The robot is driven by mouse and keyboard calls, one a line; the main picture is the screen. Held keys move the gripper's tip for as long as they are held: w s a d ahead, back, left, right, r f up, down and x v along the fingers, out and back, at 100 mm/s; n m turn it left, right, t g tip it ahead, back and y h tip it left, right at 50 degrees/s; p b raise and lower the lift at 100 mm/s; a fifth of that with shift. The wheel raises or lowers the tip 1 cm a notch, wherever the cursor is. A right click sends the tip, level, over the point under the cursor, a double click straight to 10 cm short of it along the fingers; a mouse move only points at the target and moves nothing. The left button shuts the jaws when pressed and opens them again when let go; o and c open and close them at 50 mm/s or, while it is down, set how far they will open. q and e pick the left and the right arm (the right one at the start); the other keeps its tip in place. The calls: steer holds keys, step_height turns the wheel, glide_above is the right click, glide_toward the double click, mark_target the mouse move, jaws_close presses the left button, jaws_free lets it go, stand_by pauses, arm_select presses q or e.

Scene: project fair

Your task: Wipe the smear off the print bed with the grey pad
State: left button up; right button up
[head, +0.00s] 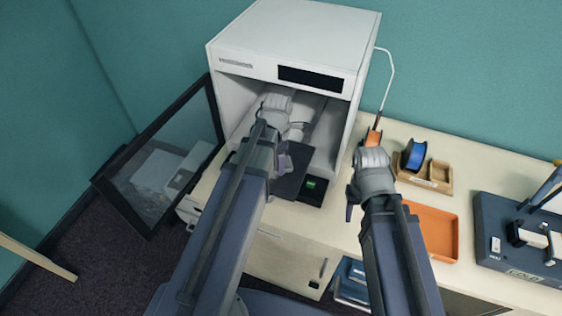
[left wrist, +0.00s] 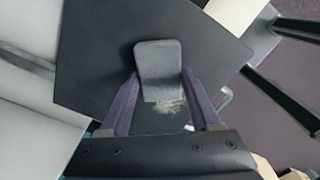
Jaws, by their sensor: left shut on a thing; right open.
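The print bed (head: 292,182) is a dark flat plate at the front of the open white printer (head: 270,40); it fills much of the left wrist view (left wrist: 100,60). My left gripper (head: 284,162) is inside the printer opening, over the bed. In the left wrist view its two fingers (left wrist: 160,95) are shut on the grey pad (left wrist: 158,62), which lies over the bed; whether it touches cannot be told. A pale smear (left wrist: 172,107) shows on the bed beside the pad's near edge, between the fingers. The pad is hidden in the head view. My right gripper (head: 351,203) is open above the table, right of the printer.
The printer's glass door (head: 160,165) stands open at the left. On the table (head: 395,205) are an orange tray (head: 432,230), a wooden holder (head: 436,175) with a blue spool (head: 415,155), and a dark blue case (head: 500,250) farther right.

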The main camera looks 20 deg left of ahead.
arm_select(q)
steer(key=shift+a, duration=1.6)
steer(key=shift+w+a, duration=0.15)
steer(key=shift+a, duration=1.6)
steer(key=shift+a, duration=0.1)
steer(key=shift+a, duration=1.55)
steer(key=shift+f, duration=0.1)
